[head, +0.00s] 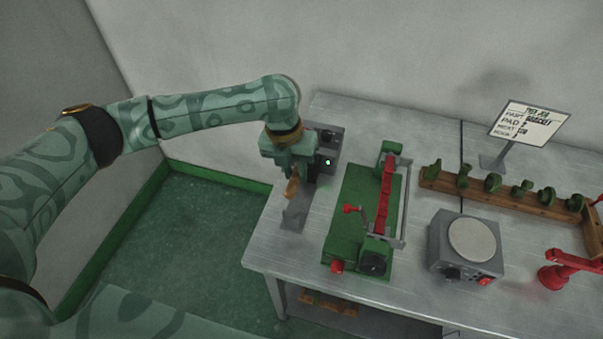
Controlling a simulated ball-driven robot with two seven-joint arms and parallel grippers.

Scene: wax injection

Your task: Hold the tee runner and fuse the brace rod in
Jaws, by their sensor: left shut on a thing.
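My left gripper (298,180) reaches down at the left back of the grey table, beside a dark grey box with a lit green lamp. It is shut on a small tan-brown piece (291,191), mostly hidden by the fingers; I cannot tell what it is. A small grey stand (294,214) is just below. Several green wax pieces (493,183) sit along a wooden rack (512,203) at the right back. I cannot tell which, if any, is the tee runner or the brace rod. My right gripper is out of view.
A green-based fixture (345,222) with a red bar and red knobs stands mid-table. Right of it is a grey box with a round pale plate (472,241). A red stand (556,276) is at far right, a sign (530,122) behind. The dark grey box (327,139) stands by the wall.

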